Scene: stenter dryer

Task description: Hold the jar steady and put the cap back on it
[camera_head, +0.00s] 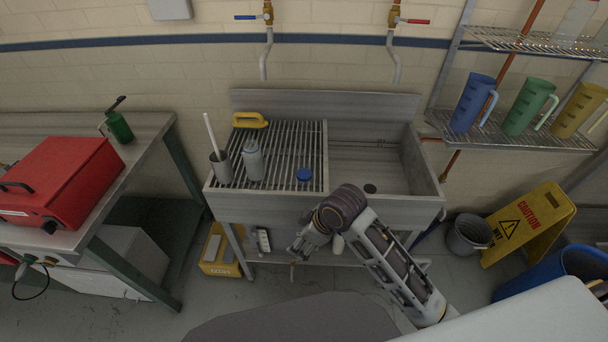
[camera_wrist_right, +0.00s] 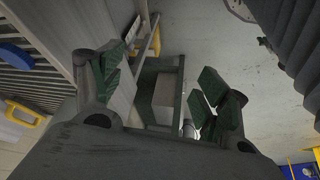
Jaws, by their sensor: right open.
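A grey jar (camera_head: 253,163) stands upright on the slatted drainboard of the sink unit, with a narrower top. A round blue cap (camera_head: 304,174) lies flat on the slats to the right of the jar, apart from it. In the right wrist view, a blue round piece on the slats at the left edge looks like the same cap (camera_wrist_right: 14,57). My right gripper (camera_head: 299,246) is in front of the sink's front edge, below the cap in the picture. In the wrist view, its green-padded fingers (camera_wrist_right: 160,90) are spread with nothing between them. My left gripper is not in view.
A grey cup (camera_head: 221,167) with a white stick stands left of the jar. A yellow-handled brush (camera_head: 250,120) lies behind it. The sink basin (camera_head: 375,165) is right of the drainboard. A red case (camera_head: 62,180) sits on the left bench.

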